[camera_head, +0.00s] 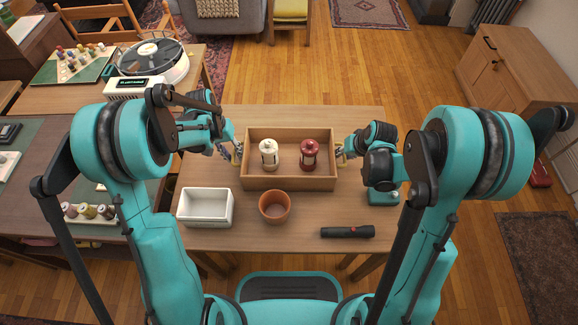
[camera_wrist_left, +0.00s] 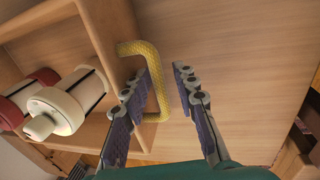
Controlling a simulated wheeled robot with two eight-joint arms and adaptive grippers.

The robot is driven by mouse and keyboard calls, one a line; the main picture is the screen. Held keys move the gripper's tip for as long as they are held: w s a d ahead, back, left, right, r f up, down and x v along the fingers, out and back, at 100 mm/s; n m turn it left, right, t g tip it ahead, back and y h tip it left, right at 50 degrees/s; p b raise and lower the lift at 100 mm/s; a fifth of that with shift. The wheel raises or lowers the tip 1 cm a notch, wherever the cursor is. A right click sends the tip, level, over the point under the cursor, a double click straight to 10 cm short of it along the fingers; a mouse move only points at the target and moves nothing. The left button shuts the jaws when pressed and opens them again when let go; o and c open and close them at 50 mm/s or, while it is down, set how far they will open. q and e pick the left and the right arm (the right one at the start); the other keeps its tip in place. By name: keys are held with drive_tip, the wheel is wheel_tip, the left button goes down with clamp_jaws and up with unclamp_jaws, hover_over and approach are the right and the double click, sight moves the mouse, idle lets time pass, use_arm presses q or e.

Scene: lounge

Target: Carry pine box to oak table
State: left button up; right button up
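The pine box (camera_head: 290,183) is an open wooden tray on the wooden table (camera_head: 300,238) in front of me. It holds a white lantern-like object (camera_head: 268,157) and a red one (camera_head: 309,157). A yellow handle (camera_wrist_left: 155,75) is on its left end, and another (camera_head: 340,154) on its right end. My left gripper (camera_head: 234,150) is at the left handle; in the left wrist view its open fingers (camera_wrist_left: 163,88) stand either side of the handle's bar, with gaps visible. My right gripper (camera_head: 349,148) is at the right handle; its fingers are too small to read. I cannot tell which table is oak.
A turntable (camera_head: 152,60) and a game board (camera_head: 76,64) are on the table behind left. A wooden cabinet (camera_head: 525,75) is at right. Open floor lies beyond.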

drive_tip(key=shift+r, duration=0.1)
use_arm(q)
wheel_tip(320, 180, up, 8)
drive_tip(key=a, duration=0.1)
drive_tip(key=shift+a, duration=0.25)
use_arm(e)
drive_tip(key=v, duration=1.1)
drive_tip(key=shift+s+r, duration=0.15)
drive_tip(key=shift+r, duration=0.2)
use_arm(q)
drive_tip(key=shift+f, duration=0.1)
use_arm(e)
drive_tip(key=shift+d, duration=0.1)
